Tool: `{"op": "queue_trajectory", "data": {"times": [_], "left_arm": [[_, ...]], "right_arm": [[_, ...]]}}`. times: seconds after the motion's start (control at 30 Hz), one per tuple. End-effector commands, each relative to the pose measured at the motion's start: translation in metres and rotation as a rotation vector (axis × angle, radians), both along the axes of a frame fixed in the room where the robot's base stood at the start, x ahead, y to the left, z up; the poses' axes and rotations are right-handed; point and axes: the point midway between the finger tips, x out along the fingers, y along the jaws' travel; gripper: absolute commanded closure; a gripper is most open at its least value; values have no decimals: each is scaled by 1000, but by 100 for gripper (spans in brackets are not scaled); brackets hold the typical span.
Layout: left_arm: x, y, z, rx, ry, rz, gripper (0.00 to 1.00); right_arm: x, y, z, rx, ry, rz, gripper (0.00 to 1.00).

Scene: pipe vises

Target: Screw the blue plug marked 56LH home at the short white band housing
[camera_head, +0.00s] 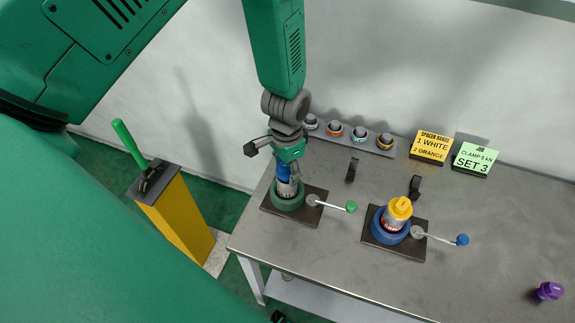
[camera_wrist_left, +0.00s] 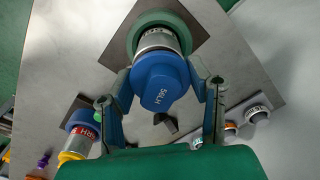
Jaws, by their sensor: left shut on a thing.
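The blue plug (camera_wrist_left: 160,82), marked 56LH, sits at the top end of a silver housing (camera_wrist_left: 157,40) in the left wrist view. A green round vise (camera_head: 288,194) on a dark plate holds the housing upright; it also shows in the wrist view (camera_wrist_left: 180,22). My left gripper (camera_head: 284,168) is above this vise, its fingers on either side of the plug and shut on it. The plug shows as a small blue patch (camera_head: 283,173) in the head view. Whether it is fully seated cannot be told. My right gripper is not in view.
A rack (camera_head: 349,136) of several ringed pieces and two signs (camera_head: 430,148) stand behind. A purple plug (camera_head: 550,291) lies right. A yellow post (camera_head: 178,222) with a green lever stands left.

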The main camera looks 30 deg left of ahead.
Motion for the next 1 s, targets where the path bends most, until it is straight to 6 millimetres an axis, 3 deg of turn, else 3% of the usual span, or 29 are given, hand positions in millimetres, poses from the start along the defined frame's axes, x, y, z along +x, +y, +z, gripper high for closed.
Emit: {"op": "queue_trajectory", "data": {"times": [0.07,0.1,0.17,0.57,1.0], "left_arm": [[0,0,-3,0,0,0,83],[0,0,-3,0,0,0,52],[0,0,-2,0,0,0,31],[0,0,3,0,0,0,31],[2,0,87,0,-3,0,31]], "right_arm": [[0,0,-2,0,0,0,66],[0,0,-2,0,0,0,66],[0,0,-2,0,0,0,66],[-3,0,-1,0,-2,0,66],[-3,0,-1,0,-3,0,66]]}}
